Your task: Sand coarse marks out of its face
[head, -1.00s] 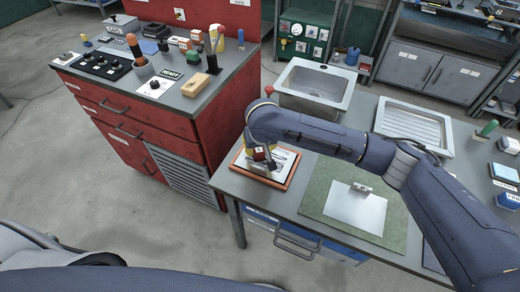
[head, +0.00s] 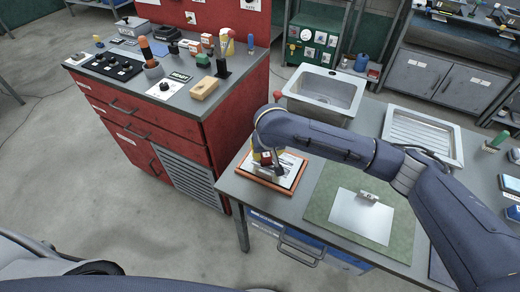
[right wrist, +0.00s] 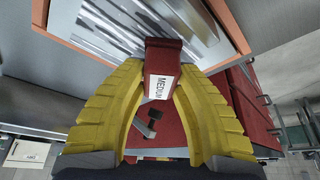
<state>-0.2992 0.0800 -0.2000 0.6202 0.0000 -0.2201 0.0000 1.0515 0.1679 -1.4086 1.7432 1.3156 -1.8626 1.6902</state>
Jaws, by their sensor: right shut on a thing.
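A metal plate (head: 291,165) with dark streaks lies in an orange-brown framed tray (head: 262,184) at the left end of the grey bench. The plate fills the top of the right wrist view (right wrist: 105,28), where its face shows many streaks. My right gripper (head: 267,158) is over the tray. Its yellow fingers (right wrist: 160,95) are shut on a dark red block labelled MEDIUM (right wrist: 158,86). The block's far end overlaps the plate and tray edge in the picture; I cannot tell whether it touches. My left gripper is not in view.
A sink (head: 325,90) and a ribbed drainer (head: 422,137) are behind. A red cabinet (head: 245,105) with tools and blocks stands left, across a floor gap.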

